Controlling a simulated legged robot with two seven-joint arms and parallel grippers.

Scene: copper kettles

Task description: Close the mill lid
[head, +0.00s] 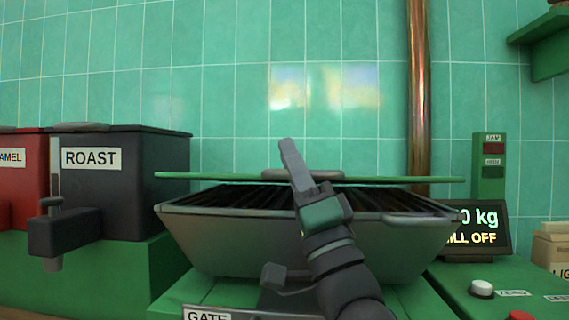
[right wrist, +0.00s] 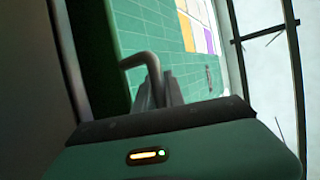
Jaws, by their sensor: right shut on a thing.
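The mill is a wide grey hopper (head: 240,238) in the middle of the head view. Its green lid (head: 400,180) shows nearly edge-on above the hopper's rim, with dark slats visible in the gap below it. A grey handle (head: 328,174) sits at the lid's middle, partly hidden by my right gripper. My right gripper (head: 291,150) reaches up in front of the hopper to that handle. In the right wrist view the fingers (right wrist: 158,92) are shut on a bent grey bar (right wrist: 142,59), which looks like the lid handle. My left gripper is not in view.
A dark ROAST bin (head: 130,175) with a spout and a red bin (head: 25,170) stand at left. A display (head: 478,228) reading MILL OFF stands at right, beside a green post (head: 488,170). A copper pipe (head: 418,95) runs up the tiled wall behind.

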